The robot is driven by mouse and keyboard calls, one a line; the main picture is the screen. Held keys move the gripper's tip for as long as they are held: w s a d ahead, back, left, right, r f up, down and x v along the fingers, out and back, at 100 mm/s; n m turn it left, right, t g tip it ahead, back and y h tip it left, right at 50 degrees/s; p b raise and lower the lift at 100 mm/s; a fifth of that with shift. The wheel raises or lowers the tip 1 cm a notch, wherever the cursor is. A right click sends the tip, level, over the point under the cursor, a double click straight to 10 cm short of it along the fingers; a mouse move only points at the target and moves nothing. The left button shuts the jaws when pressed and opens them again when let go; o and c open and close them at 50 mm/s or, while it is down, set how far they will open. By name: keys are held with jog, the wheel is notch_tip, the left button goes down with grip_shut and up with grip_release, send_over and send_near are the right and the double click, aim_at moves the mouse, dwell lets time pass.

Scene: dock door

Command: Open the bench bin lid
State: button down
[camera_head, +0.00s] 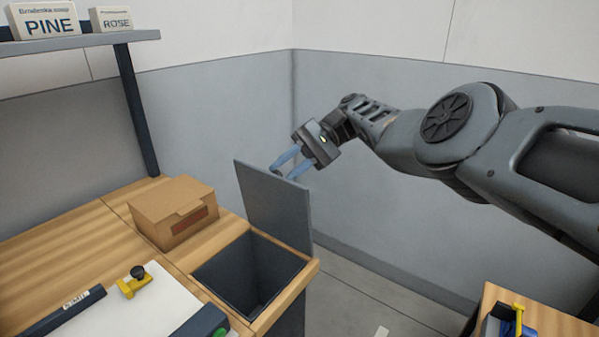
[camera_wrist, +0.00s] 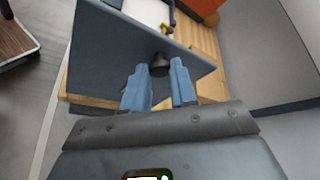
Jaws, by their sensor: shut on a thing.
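The bench bin (camera_head: 250,272) is a dark box set into the wooden bench, and its mouth is uncovered. Its grey lid (camera_head: 270,205) stands raised, close to upright, along the bin's far edge. In the wrist view the lid (camera_wrist: 105,55) fills the upper middle, with a dark knob (camera_wrist: 160,62) on its face. My gripper (camera_head: 285,170) is behind the raised lid near its top. Its blue fingers (camera_wrist: 158,72) are shut on the knob, one on each side. The fingertips are partly hidden by the lid in the head view.
A cardboard box (camera_head: 173,212) sits on the bench left of the bin. A white board (camera_head: 135,300) with a yellow clip (camera_head: 133,284) lies in front. A shelf (camera_head: 80,42) holds PINE and ROSE signs. Grey walls (camera_head: 400,150) stand behind. Another wooden surface (camera_head: 540,312) is at lower right.

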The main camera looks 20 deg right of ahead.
jog(key=shift+f, duration=0.1)
dwell(0.4)
jog(key=c, duration=0.9)
grip_release()
jog(key=shift+r, duration=0.2)
